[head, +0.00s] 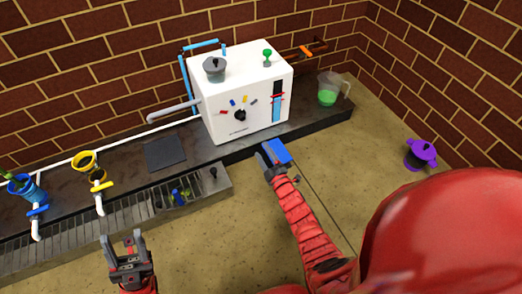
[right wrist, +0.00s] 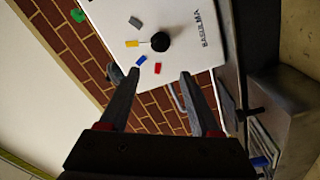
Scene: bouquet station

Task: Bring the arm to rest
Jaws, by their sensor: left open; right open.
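My left gripper (head: 124,240) is open and empty at the lower left of the head view, in front of the grated drip tray. My right gripper (head: 266,156) is at the front edge of the counter, below the white machine. In the right wrist view its two fingers (right wrist: 160,82) are apart with nothing between them. Behind them are the machine's black dial (right wrist: 160,42) and coloured tabs. A blue block (head: 279,150) shows right beside the right gripper in the head view; I cannot tell whether they touch.
The white machine (head: 245,85) stands on the dark counter (head: 315,125). A jug of green liquid (head: 329,90) is to its right. A purple pot (head: 420,154) stands on the floor at right. Taps and cups (head: 84,160) line the left. The floor (head: 230,240) between my arms is clear.

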